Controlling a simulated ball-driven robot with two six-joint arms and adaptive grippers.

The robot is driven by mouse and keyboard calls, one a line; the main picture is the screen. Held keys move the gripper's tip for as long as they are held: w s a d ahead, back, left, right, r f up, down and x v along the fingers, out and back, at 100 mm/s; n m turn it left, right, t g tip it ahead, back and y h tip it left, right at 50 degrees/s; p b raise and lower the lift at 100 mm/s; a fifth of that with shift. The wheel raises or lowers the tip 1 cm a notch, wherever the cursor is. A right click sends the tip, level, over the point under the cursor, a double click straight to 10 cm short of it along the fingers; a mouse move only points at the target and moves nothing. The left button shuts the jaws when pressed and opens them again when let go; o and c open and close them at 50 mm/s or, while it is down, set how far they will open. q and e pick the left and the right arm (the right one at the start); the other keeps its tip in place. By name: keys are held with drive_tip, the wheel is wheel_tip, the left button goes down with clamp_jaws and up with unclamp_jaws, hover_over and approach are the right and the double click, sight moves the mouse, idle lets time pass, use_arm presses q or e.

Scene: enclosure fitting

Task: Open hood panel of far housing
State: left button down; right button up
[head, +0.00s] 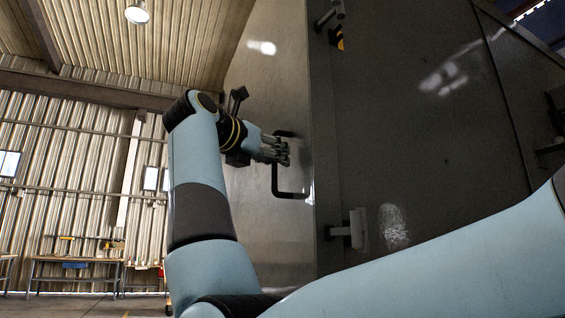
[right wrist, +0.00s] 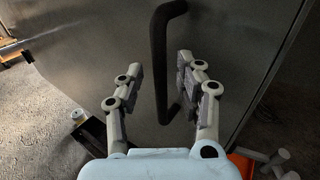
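The grey metal panel (head: 265,90) of a tall housing fills the middle of the head view. It carries a black bar handle (head: 276,185). My right gripper (head: 280,152) is at this handle. In the right wrist view the handle (right wrist: 158,55) runs between the two fingers of the right gripper (right wrist: 160,68). The fingers are spread with visible space on both sides of the bar, so the gripper is open. The panel (right wrist: 95,45) lies behind the handle there. I cannot tell whether the panel stands ajar. My left gripper is not in view.
Another large grey face (head: 430,120) stands right of the panel, with a bracketed block (head: 350,230) low on its left edge. A workbench (head: 75,268) stands by the corrugated wall at far left. Orange and grey parts (right wrist: 250,158) lie at the wrist view's lower right.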

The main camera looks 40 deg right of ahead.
drive_tip(key=shift+w+d, duration=0.15)
drive_tip(key=shift+d, duration=0.4)
drive_tip(key=shift+a, duration=0.1)
clamp_jaws()
